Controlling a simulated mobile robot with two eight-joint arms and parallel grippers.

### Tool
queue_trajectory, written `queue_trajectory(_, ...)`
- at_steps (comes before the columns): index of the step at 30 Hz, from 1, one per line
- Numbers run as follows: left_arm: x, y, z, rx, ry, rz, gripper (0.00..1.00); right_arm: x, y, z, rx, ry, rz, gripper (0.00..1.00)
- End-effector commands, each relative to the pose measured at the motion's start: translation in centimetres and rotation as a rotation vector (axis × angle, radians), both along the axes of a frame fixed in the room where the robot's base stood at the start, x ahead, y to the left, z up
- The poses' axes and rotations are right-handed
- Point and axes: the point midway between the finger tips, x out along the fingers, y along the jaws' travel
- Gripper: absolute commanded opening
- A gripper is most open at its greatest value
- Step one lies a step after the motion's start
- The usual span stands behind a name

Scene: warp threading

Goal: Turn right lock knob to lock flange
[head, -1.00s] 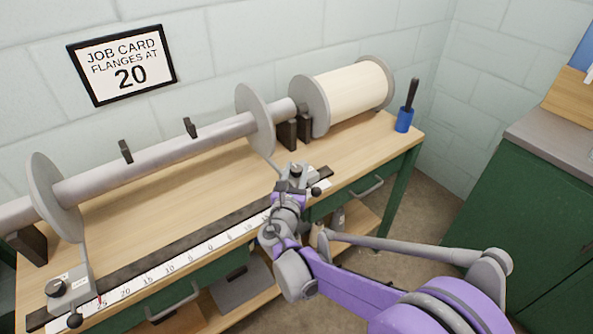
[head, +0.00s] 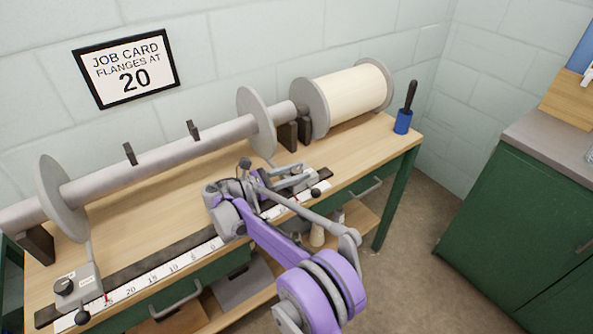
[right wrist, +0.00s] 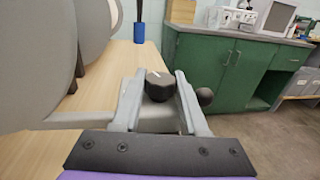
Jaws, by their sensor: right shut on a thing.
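The right flange (head: 256,124) is a grey disc on the long roller, joined to a grey block on the ruler rail. The right lock knob is the dark faceted knob (right wrist: 158,86) on that block, seen in the right wrist view. In the head view the fingers largely hide the knob. A dark ball handle (right wrist: 205,96) sticks out just beside the right finger. My left gripper is not in view.
The left flange (head: 60,198) has its own block and dark knob (head: 64,286). A ruler (head: 170,276) runs along the bench front. The job card (head: 128,68) reads 20.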

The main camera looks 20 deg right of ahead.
Motion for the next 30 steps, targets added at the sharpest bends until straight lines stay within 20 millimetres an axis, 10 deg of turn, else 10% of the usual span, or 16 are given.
queue_trajectory(30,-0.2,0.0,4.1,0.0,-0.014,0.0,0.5,0.0,-0.1,0.1,-0.002,-0.001,-0.305,0.0)
